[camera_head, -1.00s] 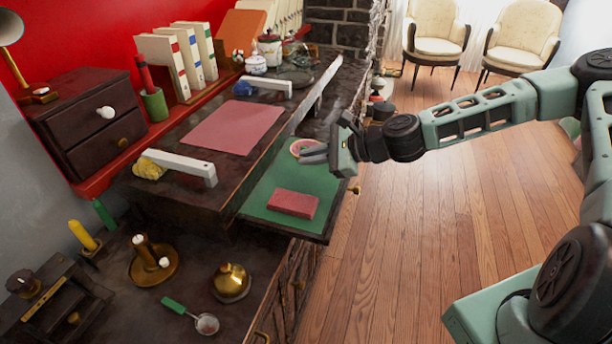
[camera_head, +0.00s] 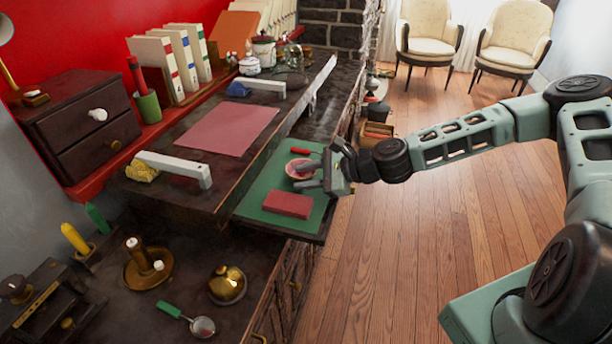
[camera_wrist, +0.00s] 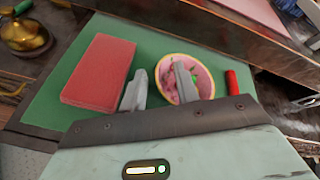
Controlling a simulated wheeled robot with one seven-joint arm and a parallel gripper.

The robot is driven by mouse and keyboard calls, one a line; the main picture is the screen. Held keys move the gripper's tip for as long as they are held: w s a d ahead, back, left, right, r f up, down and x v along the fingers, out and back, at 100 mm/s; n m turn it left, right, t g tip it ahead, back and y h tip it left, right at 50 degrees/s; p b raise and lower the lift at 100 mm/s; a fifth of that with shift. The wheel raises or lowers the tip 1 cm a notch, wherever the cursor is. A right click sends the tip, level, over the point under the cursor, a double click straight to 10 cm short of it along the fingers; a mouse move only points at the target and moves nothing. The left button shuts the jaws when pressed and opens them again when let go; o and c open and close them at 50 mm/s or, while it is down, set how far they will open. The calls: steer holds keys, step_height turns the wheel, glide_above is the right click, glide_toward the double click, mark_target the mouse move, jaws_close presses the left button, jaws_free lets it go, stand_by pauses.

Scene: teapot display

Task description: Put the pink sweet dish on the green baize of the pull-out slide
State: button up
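The pink sweet dish (camera_head: 295,172) is a small round bowl with a pale rim. It appears to rest on the green baize (camera_head: 259,190) of the pull-out slide, beyond the red box. In the wrist view the dish (camera_wrist: 204,76) shows pink contents, and one finger covers part of it. My gripper (camera_head: 297,177) is open at the dish, its two fingers apart. In the wrist view my gripper (camera_wrist: 160,70) has one finger over the dish and the other between dish and box. Whether either finger touches the dish I cannot tell.
A red box (camera_head: 288,204) lies on the baize near its front end; it also shows in the wrist view (camera_wrist: 99,70). A small red cylinder (camera_head: 300,151) lies just past the dish. The desk top with its pink sheet (camera_head: 216,129) rises beside the slide.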

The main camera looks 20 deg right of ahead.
steer(key=v, duration=1.2)
steer(key=s+a+f+n+g+h, duration=0.4)
steer(key=s+a+n+g, duration=0.55)
steer(key=s+n, duration=0.25)
steer(key=s+a+r+n+t+h, duration=0.1)
steer(key=s+a+r+n+h, duration=0.1)
steer(key=s+r+n, duration=0.4)
steer(key=s+a+r+n+t+h, duration=0.1)
steer(key=s+a+r+n+h, duration=0.1)
steer(key=s+r+n+h, duration=0.2)
steer(key=s+r+n, duration=0.3)
steer(key=n, duration=0.1)
steer(key=shift+r+n, duration=0.25)
steer(key=shift+n, duration=0.05)
steer(key=shift+s+a+r, duration=0.1)
step_height(320, 180, up, 6)
steer(key=p, duration=0.6)
